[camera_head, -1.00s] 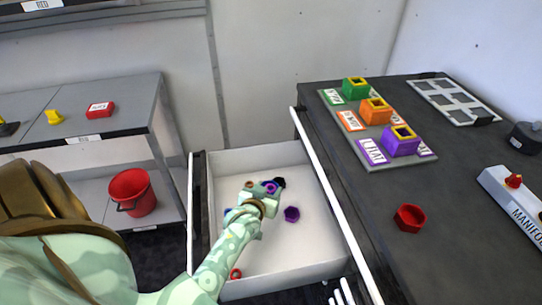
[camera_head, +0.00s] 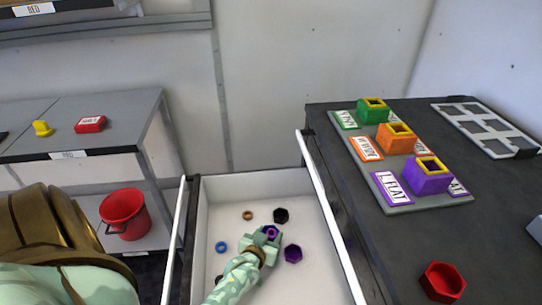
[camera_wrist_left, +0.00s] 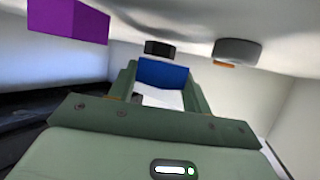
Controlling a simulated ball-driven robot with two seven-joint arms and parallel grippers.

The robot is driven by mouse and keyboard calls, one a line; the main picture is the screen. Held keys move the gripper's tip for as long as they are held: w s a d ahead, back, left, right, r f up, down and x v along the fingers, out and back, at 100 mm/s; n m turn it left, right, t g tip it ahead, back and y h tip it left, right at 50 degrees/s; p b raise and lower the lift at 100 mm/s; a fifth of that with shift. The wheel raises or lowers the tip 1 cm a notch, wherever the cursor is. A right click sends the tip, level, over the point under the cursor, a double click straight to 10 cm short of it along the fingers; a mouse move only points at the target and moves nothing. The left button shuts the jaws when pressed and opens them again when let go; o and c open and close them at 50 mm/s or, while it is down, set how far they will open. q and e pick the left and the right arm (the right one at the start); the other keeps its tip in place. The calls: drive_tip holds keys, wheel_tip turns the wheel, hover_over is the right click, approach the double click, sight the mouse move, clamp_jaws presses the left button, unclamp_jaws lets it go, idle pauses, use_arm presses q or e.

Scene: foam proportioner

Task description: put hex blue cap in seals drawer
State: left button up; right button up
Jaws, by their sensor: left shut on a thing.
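The hex blue cap (camera_wrist_left: 163,73) is between the fingers of my left gripper (camera_wrist_left: 165,85) in the left wrist view, and the gripper is shut on it. In the head view my left gripper (camera_head: 267,240) is inside the open white drawer (camera_head: 205,215), and the cap (camera_head: 271,232) shows as a dark violet-blue spot at its tips. A purple hex piece (camera_head: 293,253) lies just right of the gripper, and a black hex piece (camera_head: 281,215) lies just beyond it. I cannot tell whether the cap touches the drawer floor. My right gripper is not in view.
A brown ring (camera_head: 248,215) and a blue ring (camera_head: 221,247) also lie in the drawer. The dark counter (camera_head: 395,240) on the right holds a red hex piece (camera_head: 442,282) and a labelled board (camera_head: 400,208) with coloured blocks. A red bucket (camera_head: 125,215) stands on the left shelf.

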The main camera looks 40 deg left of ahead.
use_arm(q)
drive_tip(key=shift+r, duration=0.2)
drive_tip(key=shift+f, duration=0.5)
drive_tip(key=shift+f+b, duration=0.1)
drive_tip(key=shift+b, duration=0.2)
drive_tip(key=shift+s, duration=0.1)
